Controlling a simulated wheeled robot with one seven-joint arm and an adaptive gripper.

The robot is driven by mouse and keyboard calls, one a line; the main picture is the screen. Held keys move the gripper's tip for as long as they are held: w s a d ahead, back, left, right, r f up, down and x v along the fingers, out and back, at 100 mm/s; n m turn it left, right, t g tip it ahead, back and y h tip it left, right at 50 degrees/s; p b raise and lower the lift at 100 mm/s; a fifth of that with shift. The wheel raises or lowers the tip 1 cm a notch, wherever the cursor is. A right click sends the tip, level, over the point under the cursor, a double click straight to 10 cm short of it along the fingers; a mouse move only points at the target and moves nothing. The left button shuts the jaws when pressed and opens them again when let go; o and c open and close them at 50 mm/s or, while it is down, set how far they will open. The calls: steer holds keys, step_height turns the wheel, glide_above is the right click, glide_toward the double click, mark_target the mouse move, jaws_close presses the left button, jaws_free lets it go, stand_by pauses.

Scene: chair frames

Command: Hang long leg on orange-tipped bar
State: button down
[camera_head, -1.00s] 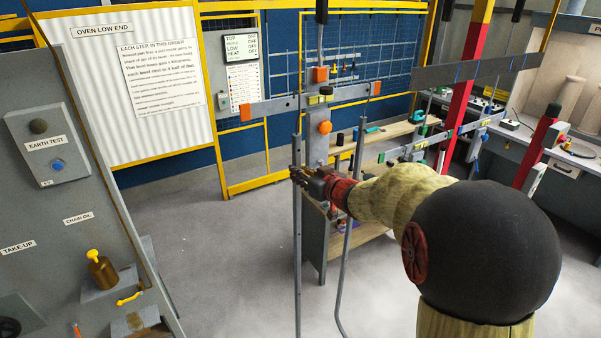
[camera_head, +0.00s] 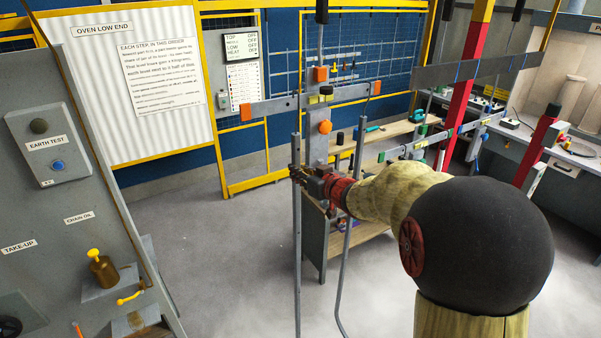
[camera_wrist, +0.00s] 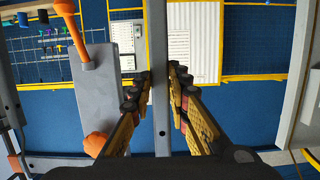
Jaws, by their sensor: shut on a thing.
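A long, straight grey leg (camera_head: 297,250) stands upright in the head view, its top end just below the left arm of the bar in the picture. My gripper (camera_head: 297,174) is shut on it near its upper part. In the wrist view, the leg (camera_wrist: 161,90) runs vertically between the fingers of my gripper (camera_wrist: 161,95). The grey crossbar with orange tips (camera_head: 279,105) is fixed to a grey upright (camera_head: 316,145). A second, bent grey leg (camera_head: 344,260) hangs to the right, passing behind my arm. Whether the two legs join is unclear.
Another grey rail with coloured tips (camera_head: 440,140) reaches right, near a red post (camera_head: 460,110). A wooden-topped bench (camera_head: 385,132) stands behind the upright. A grey control cabinet (camera_head: 70,200) is at the left. The floor (camera_head: 215,260) between is clear.

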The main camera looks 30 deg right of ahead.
steer(key=shift+w+a+r, duration=0.1)
steer(key=shift+w, duration=1.05)
steer(key=shift+w, duration=0.35)
steer(key=shift+w+p, duration=0.4)
steer(key=shift+w, duration=0.6)
stand_by(0.6)
stand_by(0.4)
steer(key=shift+f+b, duration=0.9)
steer(key=shift+f, duration=0.3)
steer(key=c, duration=1.9)
jaws_free()
steer(key=shift+o, duration=1.4)
steer(key=shift+f, duration=0.15)
steer(key=shift+s, duration=0.1)
